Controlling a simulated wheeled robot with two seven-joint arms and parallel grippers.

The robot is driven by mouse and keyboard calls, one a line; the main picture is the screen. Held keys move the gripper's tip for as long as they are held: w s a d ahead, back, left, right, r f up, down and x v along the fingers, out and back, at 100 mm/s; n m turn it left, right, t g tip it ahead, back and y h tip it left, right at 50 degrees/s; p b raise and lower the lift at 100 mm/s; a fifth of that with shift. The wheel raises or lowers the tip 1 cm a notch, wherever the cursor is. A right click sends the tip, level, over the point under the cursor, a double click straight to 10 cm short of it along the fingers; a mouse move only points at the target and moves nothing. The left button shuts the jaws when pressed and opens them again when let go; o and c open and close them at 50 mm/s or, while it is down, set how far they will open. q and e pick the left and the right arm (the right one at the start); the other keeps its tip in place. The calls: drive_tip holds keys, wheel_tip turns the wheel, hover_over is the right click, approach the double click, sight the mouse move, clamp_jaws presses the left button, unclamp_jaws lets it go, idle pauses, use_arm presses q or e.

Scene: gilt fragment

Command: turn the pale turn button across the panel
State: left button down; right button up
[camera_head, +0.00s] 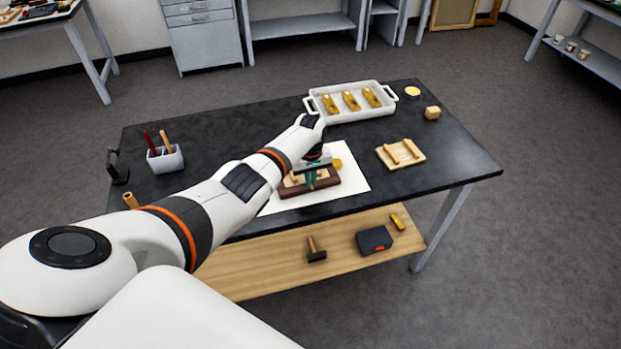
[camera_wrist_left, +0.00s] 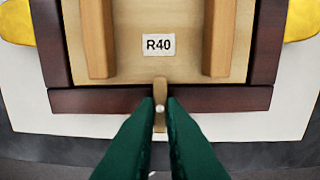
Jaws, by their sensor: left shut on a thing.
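The pale turn button (camera_wrist_left: 159,88) is a small tan bar with a pivot pin, on the near bar of a dark red-brown frame (camera_wrist_left: 90,99). In the left wrist view it points up and down, crosswise to that bar, its upper end at the edge of the pale wooden panel (camera_wrist_left: 159,68). The panel carries an "R40" label and two wooden strips. My left gripper (camera_wrist_left: 160,105) has its green fingers shut on the button from both sides. In the head view, my left gripper (camera_head: 311,180) is over the frame (camera_head: 322,184), hiding the button. My right gripper is not in view.
The frame lies on a white sheet (camera_head: 352,179) on the dark table (camera_head: 240,150). Behind is a white tray (camera_head: 352,116) with several golden pieces. A wooden board (camera_head: 400,155) lies right, a tool holder (camera_head: 165,160) stands left. The table's right front is clear.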

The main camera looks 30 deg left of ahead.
use_arm(q)
drive_tip(key=c, duration=1.5)
unclamp_jaws()
drive_tip(key=shift+r, duration=0.1)
drive_tip(key=shift+r, duration=0.1)
drive_tip(key=shift+r, duration=0.4)
wheel_tip(320, 180, up, 11)
drive_tip(key=shift+f, duration=0.1)
